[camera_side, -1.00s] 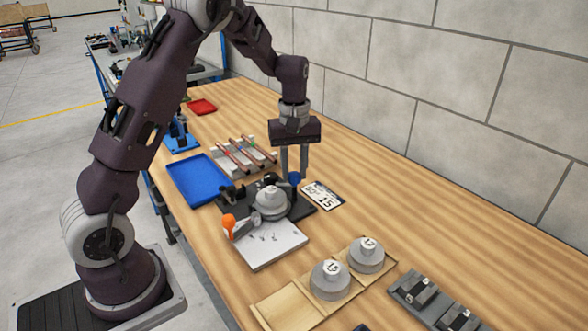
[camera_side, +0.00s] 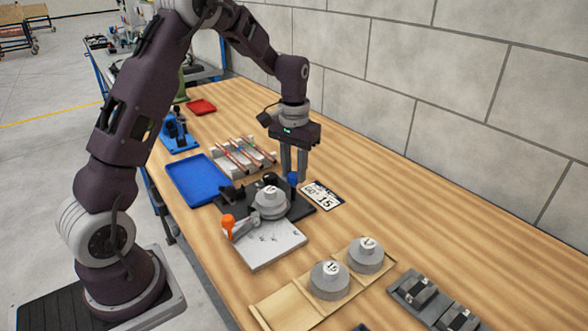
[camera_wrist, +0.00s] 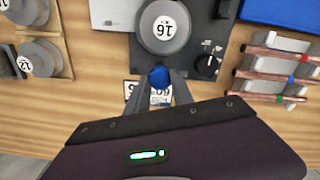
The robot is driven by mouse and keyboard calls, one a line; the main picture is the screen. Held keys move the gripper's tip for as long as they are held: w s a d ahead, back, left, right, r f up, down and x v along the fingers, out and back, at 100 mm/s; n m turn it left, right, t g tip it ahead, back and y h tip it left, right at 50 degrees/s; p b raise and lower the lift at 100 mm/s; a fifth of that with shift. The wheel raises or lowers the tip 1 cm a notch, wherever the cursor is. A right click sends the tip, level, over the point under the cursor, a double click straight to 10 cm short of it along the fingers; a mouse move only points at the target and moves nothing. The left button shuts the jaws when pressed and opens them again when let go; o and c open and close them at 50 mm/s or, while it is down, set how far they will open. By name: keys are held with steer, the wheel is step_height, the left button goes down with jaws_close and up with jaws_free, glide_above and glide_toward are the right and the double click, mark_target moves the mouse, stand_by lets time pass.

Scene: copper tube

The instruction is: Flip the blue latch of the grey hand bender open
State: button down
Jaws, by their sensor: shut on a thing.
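The grey hand bender stands on a dark base plate, its round grey die (camera_side: 270,203) marked 16 also large at the top of the wrist view (camera_wrist: 163,25). An orange-tipped lever (camera_side: 229,222) lies at its front left. The blue latch (camera_side: 293,179) is at the back right of the die, and its blue knob (camera_wrist: 159,77) shows between my fingertips in the wrist view. My gripper (camera_side: 294,178) points down behind the die, shut on the blue latch. The fingers (camera_wrist: 160,80) hide part of the latch's lower end.
A black dial (camera_wrist: 208,65) sits beside the die. A blue tray (camera_side: 196,180) and a rack of copper tubes (camera_side: 240,158) lie behind left. A number card (camera_side: 322,195) is right of the gripper. Spare dies (camera_side: 330,280) stand in a wooden tray in front. The table along the wall is clear.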

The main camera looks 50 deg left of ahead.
steer(key=shift+m, duration=0.5)
steer(key=c, duration=1.1)
jaws_free()
